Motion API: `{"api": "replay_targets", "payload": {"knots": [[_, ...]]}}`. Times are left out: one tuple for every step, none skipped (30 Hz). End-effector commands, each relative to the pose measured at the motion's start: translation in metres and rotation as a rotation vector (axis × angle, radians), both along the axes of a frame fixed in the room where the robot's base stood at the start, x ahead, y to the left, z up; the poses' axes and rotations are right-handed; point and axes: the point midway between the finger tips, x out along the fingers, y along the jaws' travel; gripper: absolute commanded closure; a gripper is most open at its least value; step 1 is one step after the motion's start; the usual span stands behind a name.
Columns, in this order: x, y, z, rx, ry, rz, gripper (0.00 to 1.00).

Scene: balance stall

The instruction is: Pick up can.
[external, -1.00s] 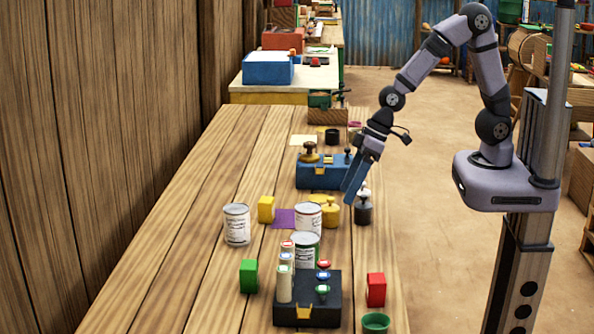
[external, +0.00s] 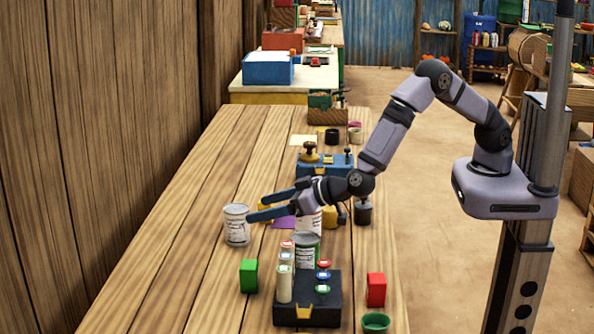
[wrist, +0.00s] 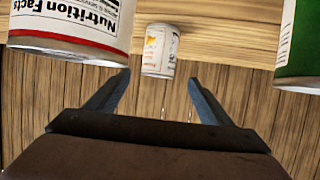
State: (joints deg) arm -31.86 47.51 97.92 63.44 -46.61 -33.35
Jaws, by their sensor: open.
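A white can (external: 237,225) with a silver top stands on the table at the left. It also shows in the wrist view (wrist: 160,50), small and farther off, between my two fingers. My gripper (external: 257,208) is open and empty, and its fingers point left toward this can with a gap between. A second can (external: 309,222) with a red band is partly hidden under my wrist; it looms large at left in the wrist view (wrist: 72,27). A green-banded can (external: 305,250) stands nearer the front and shows at right in the wrist view (wrist: 299,45).
A green block (external: 249,276), a red block (external: 376,289) and a dark rack (external: 307,305) with small bottles stand at the front. A yellow block and purple sheet are partly hidden by my gripper. A blue box (external: 322,172) stands behind. The table's left side is clear.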

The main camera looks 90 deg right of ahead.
Motion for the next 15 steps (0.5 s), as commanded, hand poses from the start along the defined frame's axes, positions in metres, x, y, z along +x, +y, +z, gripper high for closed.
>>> {"api": "replay_targets", "payload": {"knots": [[0.003, -0.001, -0.001, 0.0, 0.0, 0.0, 0.26], [0.005, -0.002, -0.002, 0.0, 0.001, 0.0, 0.26], [0.008, -0.002, -0.004, 0.0, 0.002, 0.0, 0.26], [0.01, -0.003, -0.004, 0.0, 0.001, 0.0, 0.26], [0.012, -0.004, -0.005, 0.0, 0.001, 0.0, 0.26], [0.014, -0.005, -0.007, 0.0, 0.002, -0.001, 0.26], [0.016, -0.005, -0.007, 0.0, 0.002, -0.001, 0.26], [0.016, -0.005, -0.007, 0.0, 0.001, 0.0, 0.26], [0.017, -0.005, -0.007, 0.001, 0.001, 0.0, 0.26], [0.017, -0.005, -0.008, 0.001, 0.001, 0.001, 0.26], [0.017, -0.005, -0.008, 0.001, 0.001, 0.001, 0.26], [0.018, -0.005, -0.008, 0.001, 0.001, 0.001, 0.26], [0.019, -0.005, -0.008, 0.0, 0.001, 0.0, 0.26], [0.02, -0.006, -0.009, 0.0, 0.001, 0.0, 0.26], [0.022, -0.007, -0.011, 0.0, 0.002, 0.0, 0.26]]}}
